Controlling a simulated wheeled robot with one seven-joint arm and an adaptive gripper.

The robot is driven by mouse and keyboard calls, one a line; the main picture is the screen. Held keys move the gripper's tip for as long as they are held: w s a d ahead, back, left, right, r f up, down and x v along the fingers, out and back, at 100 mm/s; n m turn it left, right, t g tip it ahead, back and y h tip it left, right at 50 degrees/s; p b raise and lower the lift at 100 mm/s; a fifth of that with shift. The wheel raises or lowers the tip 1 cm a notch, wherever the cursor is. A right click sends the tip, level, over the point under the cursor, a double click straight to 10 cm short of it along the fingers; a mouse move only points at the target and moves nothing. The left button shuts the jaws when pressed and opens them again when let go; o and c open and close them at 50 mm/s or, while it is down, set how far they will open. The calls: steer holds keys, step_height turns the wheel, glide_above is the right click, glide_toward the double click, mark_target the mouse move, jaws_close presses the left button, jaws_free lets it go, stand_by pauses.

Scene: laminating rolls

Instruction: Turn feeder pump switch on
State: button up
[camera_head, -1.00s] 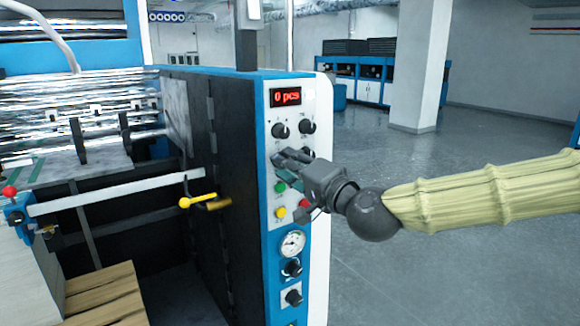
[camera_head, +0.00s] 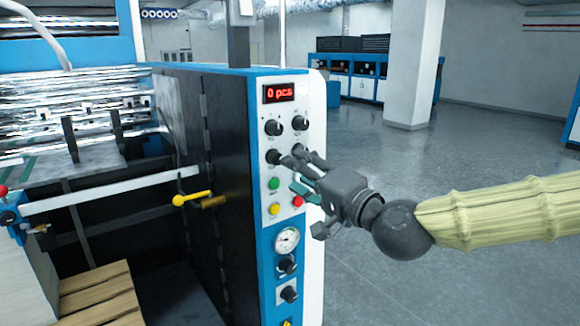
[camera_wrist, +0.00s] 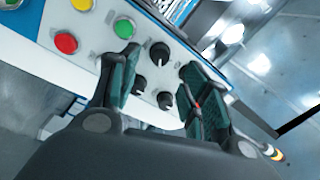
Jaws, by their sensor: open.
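The control panel (camera_head: 262,225) has several round black knobs with white marks: upper left (camera_head: 274,128), upper right (camera_head: 300,122) and lower left (camera_head: 273,157). A lower right knob is partly hidden behind my fingers. No switch label is legible, so I cannot tell which knob is the feeder pump switch. My gripper (camera_head: 298,173) is open and empty in front of the panel, right of the lower left knob and above the red button. In the wrist view, black knobs (camera_wrist: 159,53) show between the spread fingers. I cannot tell whether any finger touches the panel.
Green (camera_head: 274,183), red (camera_head: 297,201) and yellow (camera_head: 275,209) buttons lie close under the fingers. A red display (camera_head: 279,92) reads "0 pcs". A gauge (camera_head: 287,241) and further knobs (camera_head: 289,294) are below. The floor right of the panel is clear.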

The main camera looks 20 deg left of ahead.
steer(key=shift+v, duration=2.9)
steer(key=s+d+f+g+h, duration=0.2)
steer(key=f, duration=1.2)
steer(key=s+d+f+g+h, duration=0.1)
steer(key=s+f+h, duration=0.1)
steer(key=f, duration=1.2)
steer(key=s+d+f+g+h, duration=0.2)
steer(key=f+h, duration=0.1)
steer(key=f, duration=1.1)
steer(key=s+d+f+g+h, duration=0.2)
steer(key=s+d+f, duration=0.4)
steer(key=f, duration=0.5)
steer(key=s+d+f+n+g+h, duration=0.1)
steer(key=s+d+f+g+h, duration=0.1)
steer(key=s+d+f, duration=0.5)
steer(key=s+d+f+n+g+h, duration=0.1)
steer(key=s+d+f+g+h, duration=0.1)
steer(key=s+d+f+h, duration=0.2)
steer(key=s+d+f, duration=0.3)
steer(key=s+d, duration=0.3)
steer(key=d, duration=0.4)
steer(key=shift+f+n, duration=0.2)
steer(key=shift+n, duration=0.2)
